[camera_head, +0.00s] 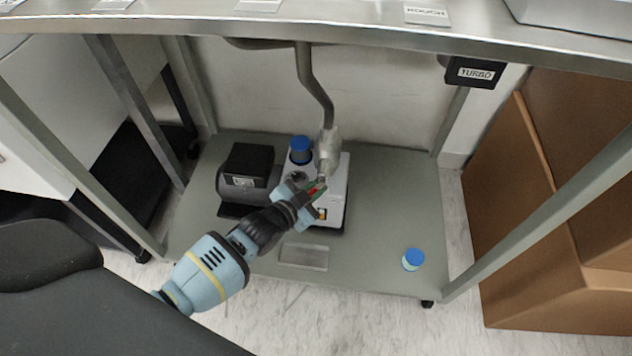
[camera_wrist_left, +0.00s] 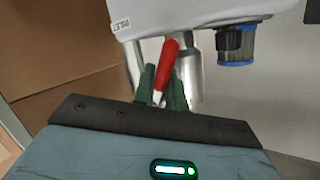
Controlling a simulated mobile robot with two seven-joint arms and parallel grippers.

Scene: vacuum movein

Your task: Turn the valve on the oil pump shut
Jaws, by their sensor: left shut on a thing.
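The oil pump (camera_head: 333,205) stands on the lower shelf of the metal bench, with a dark motor (camera_head: 247,180) on its left and a blue-capped part (camera_head: 301,148) on top. My left gripper (camera_head: 314,190) reaches in from the left at the pump's front. In the left wrist view, the green fingers of my left gripper (camera_wrist_left: 161,88) are shut on the red valve handle (camera_wrist_left: 169,55), which sticks up tilted between them. A metal pipe fitting (camera_wrist_left: 190,75) is just behind it. In the head view the handle is mostly hidden by the fingers. My right gripper is not in view.
A small blue-capped bottle (camera_head: 412,260) and a metal plate (camera_head: 303,256) are on the shelf (camera_head: 375,265). A bent pipe (camera_head: 313,85) comes down to the pump. Bench legs stand on both sides, and cardboard boxes (camera_head: 510,220) are at the right. The shelf's right part is mostly free.

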